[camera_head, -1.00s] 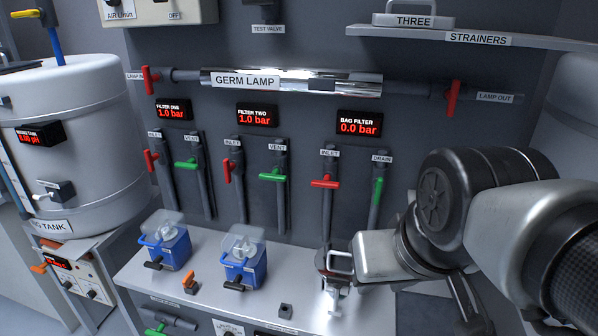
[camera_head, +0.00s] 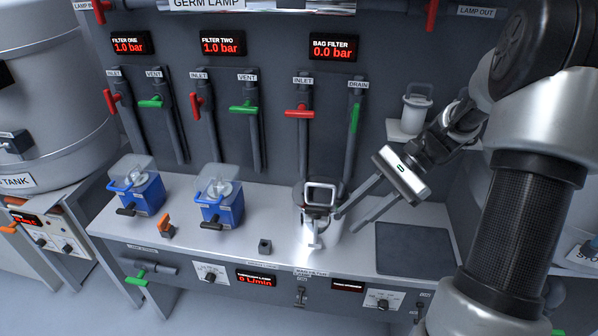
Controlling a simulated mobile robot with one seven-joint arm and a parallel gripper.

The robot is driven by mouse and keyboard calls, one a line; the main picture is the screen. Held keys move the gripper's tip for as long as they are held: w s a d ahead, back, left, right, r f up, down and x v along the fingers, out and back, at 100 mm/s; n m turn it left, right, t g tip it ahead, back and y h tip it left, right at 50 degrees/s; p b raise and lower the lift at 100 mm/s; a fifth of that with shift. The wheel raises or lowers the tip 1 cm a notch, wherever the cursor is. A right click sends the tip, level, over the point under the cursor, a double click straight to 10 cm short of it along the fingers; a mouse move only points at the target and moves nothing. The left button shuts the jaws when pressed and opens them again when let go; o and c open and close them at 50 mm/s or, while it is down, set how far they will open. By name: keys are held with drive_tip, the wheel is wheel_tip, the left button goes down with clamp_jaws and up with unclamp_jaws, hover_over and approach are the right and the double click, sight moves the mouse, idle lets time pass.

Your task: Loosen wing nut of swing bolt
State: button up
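The bag filter housing (camera_head: 331,234) is a silver cylinder on the steel bench, below the bag filter display. A squarish dark-centred frame (camera_head: 319,196) stands at its top. A small T-shaped metal piece (camera_head: 314,232) on its front looks like the swing bolt with its wing nut; it is too small to tell how tight it sits. My gripper (camera_head: 346,222) is open, with two long fingers pointing down-left just right of the housing. Nothing is between the fingers. I cannot tell whether a fingertip touches the housing.
Two blue filter units (camera_head: 222,208) and an orange-handled piece (camera_head: 166,226) stand left on the bench. A small dark block (camera_head: 265,246) lies nearer the front. A dark mat (camera_head: 414,249) lies to the right, clear. A white canister (camera_head: 415,113) sits on a small shelf behind my arm.

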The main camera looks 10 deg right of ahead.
drive_tip(key=w+d+f+m+t+y+b, duration=0.1)
drive_tip(key=w+d+f+m+t+y, duration=0.15)
drive_tip(key=d+f+m+y, duration=0.2)
drive_tip(key=m+t+y+b, duration=0.1)
drive_tip(key=m+t+y, duration=0.3)
drive_tip(key=t, duration=0.1)
approach(317, 208)
drive_tip(key=shift+g+h, duration=0.25)
drive_tip(key=x, duration=1)
drive_tip(key=shift+w+r, duration=0.1)
drive_tip(key=shift+r, duration=0.15)
drive_tip(key=shift+n, duration=0.25)
clamp_jaws()
